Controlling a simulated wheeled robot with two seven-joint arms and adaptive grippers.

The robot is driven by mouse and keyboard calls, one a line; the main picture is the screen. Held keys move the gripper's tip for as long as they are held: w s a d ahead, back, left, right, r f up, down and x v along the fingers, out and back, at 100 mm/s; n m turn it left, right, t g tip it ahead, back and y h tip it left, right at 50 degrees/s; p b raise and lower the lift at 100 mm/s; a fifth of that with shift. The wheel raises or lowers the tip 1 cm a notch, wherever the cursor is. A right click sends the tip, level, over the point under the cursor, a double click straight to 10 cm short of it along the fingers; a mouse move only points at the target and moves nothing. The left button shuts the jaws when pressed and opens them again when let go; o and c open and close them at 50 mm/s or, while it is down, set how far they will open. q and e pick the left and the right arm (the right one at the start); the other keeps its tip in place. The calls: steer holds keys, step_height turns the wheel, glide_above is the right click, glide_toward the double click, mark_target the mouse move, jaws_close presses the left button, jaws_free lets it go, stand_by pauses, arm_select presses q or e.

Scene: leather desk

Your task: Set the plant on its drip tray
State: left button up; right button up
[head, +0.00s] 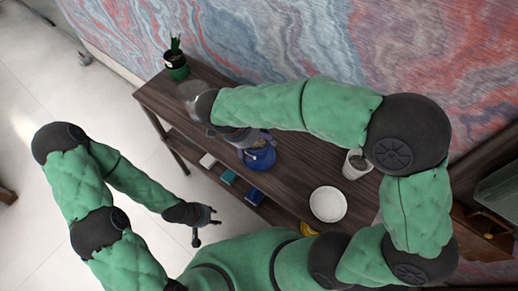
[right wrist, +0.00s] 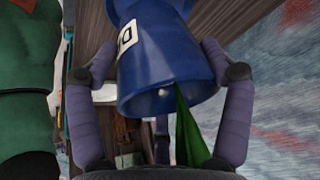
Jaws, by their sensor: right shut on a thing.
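A white round dish (head: 328,204), possibly the drip tray, lies apart to the right and looks empty. My left gripper (head: 206,224) is open and empty, off the desk's front edge.
A white cup (head: 355,165) is behind the dish. Small white, teal and blue items (head: 228,177) lie along the front below the top. A patterned wall (head: 290,40) runs behind.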

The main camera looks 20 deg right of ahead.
mark_target(258, 147)
steer(key=shift+w+d+f, duration=0.15)
steer(key=shift+d+f, duration=0.1)
steer(key=shift+f, duration=0.05)
steer(key=shift+w+d+f+b, duration=0.15)
steer(key=shift+f+b, duration=0.4)
steer(key=shift+f, duration=0.4)
steer(key=shift+w+d+f+b, duration=0.1)
steer(key=shift+f+b, duration=0.4)
steer(key=shift+f, duration=0.4)
steer(key=shift+f, duration=0.1)
steer(key=o, duration=1.4)
steer(key=shift+s, duration=0.1)
steer(key=shift+a+r, duration=0.15)
steer(key=shift+r, duration=0.3)
steer(key=p+v, duration=0.4)
steer(key=v, duration=0.7)
steer(key=shift+p, duration=0.3)
steer(key=shift+r, duration=0.1)
